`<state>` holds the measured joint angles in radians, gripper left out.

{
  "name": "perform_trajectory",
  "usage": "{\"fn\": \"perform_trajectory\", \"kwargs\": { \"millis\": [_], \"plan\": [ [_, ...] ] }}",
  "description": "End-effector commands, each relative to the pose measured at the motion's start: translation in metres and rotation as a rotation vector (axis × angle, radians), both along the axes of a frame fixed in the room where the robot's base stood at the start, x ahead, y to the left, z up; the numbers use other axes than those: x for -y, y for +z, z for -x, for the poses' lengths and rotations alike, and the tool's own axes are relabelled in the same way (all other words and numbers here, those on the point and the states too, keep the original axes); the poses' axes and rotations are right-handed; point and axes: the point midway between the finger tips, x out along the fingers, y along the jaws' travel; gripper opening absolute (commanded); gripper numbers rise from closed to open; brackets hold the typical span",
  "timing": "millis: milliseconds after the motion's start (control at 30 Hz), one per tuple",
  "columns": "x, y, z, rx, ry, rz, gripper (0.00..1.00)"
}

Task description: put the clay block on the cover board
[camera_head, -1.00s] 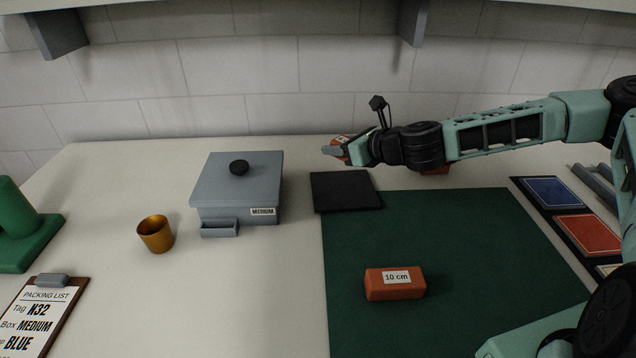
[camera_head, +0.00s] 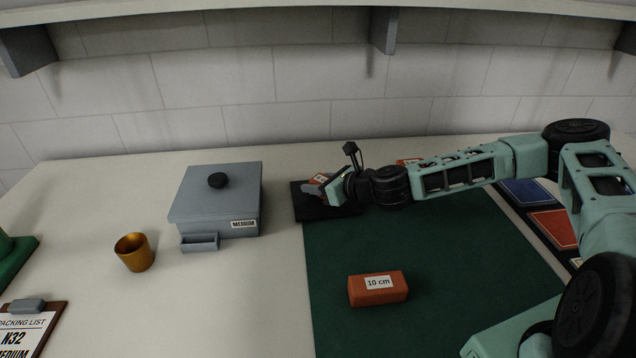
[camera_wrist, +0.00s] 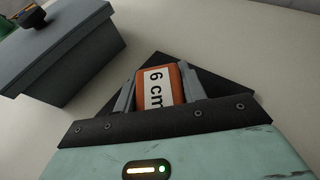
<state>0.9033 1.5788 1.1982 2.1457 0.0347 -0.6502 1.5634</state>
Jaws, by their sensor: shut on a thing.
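My gripper (camera_head: 314,190) is shut on a small orange clay block (camera_wrist: 157,88) labelled "6 cm". In the wrist view the block sits between the two grey fingers, its label facing the camera. The black square cover board (camera_head: 308,212) lies on the table at the back edge of a green mat; it also shows in the wrist view (camera_wrist: 220,82), behind and below the block. The block is over the board in both views. I cannot tell whether it touches the board. In the head view my gripper hides part of the block and board.
An orange block labelled "10 cm" (camera_head: 378,290) lies on the green mat (camera_head: 440,250). Another orange block (camera_head: 408,161) is partly hidden behind my arm. A grey lidded box marked MEDIUM (camera_head: 215,195) and a brass cup (camera_head: 134,252) stand left. Coloured cards (camera_head: 553,228) lie right.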

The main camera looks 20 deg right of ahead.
Motion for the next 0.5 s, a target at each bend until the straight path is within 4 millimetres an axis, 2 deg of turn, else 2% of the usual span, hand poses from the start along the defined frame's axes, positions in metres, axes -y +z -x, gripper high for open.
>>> {"fn": "perform_trajectory", "kwargs": {
  "millis": [233,267,333,500],
  "plan": [
    [0.0003,-0.0082,-0.0003,0.001,-0.001,-0.001,0.13],
    [0.0003,-0.0084,-0.0001,0.000,-0.001,0.000,0.43],
    [0.0003,-0.0074,-0.0001,0.000,-0.001,0.000,0.63],
    [0.0003,-0.0074,-0.0002,-0.001,0.000,-0.001,0.63]
  ]
}}
